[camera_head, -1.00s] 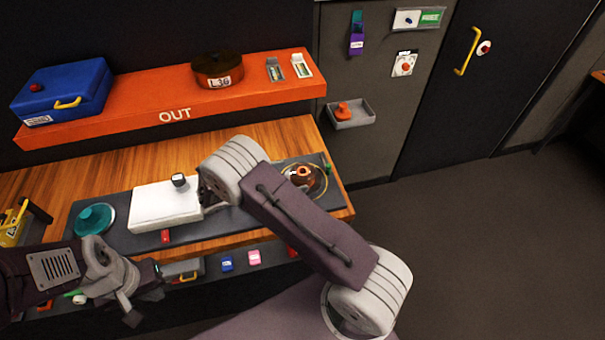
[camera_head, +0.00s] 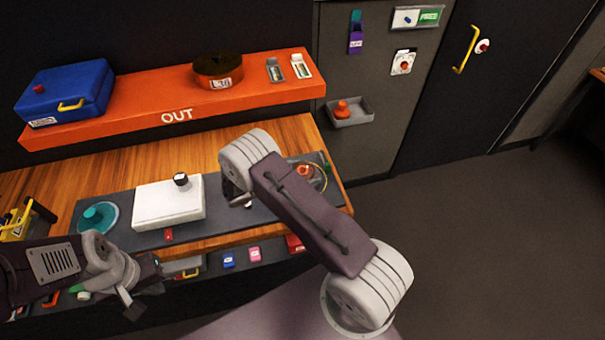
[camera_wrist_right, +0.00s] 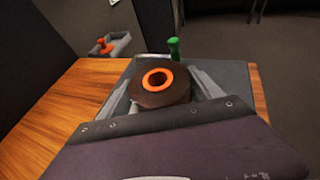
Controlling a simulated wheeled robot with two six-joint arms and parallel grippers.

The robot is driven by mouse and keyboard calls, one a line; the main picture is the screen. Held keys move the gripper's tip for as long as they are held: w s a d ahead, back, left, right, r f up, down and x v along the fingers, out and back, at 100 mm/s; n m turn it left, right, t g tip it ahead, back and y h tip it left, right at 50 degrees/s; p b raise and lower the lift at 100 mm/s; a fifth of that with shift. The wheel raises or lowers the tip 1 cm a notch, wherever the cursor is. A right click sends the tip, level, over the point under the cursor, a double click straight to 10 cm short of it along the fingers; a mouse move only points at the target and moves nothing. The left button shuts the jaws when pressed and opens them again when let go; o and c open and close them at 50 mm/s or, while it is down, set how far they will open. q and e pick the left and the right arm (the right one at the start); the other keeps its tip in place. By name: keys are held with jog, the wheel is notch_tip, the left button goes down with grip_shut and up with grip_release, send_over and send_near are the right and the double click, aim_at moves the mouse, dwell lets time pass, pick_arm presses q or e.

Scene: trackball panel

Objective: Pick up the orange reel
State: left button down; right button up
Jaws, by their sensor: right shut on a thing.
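The orange reel (camera_wrist_right: 150,97), dark brown sides with a bright orange hub, sits between the two grey fingers of my right gripper (camera_wrist_right: 160,88), which is shut on it. My right fingers are hidden there. I cannot tell whether the reel is clear of the mat. My left gripper (camera_head: 140,292) is at the lower left, in front of the bench and away from the reel; its jaw opening is unclear.
A white box (camera_head: 168,206) and a teal round piece (camera_head: 97,217) are on the dark mat (camera_head: 225,218). A green peg (camera_wrist_right: 174,48) stands just beyond the reel. The orange OUT shelf (camera_head: 140,113) at the back holds a blue case (camera_head: 65,92) and a dark reel (camera_head: 217,70).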

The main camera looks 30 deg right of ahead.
aim_at(303, 165)
jog(key=shift+s+r+b, duration=0.1)
jog(key=shift+r+b, duration=0.35)
jog(key=shift+r, duration=1.75)
jog(key=s+d+r, duration=0.1)
jog(key=s+r, duration=0.2)
jog(key=s, duration=0.2)
jog(key=s+r+b, duration=0.1)
jog(key=s+r, duration=0.2)
jog(key=s, duration=0.3)
jog(key=shift+s+d+r, duration=0.2)
jog(key=shift+d+r, duration=0.15)
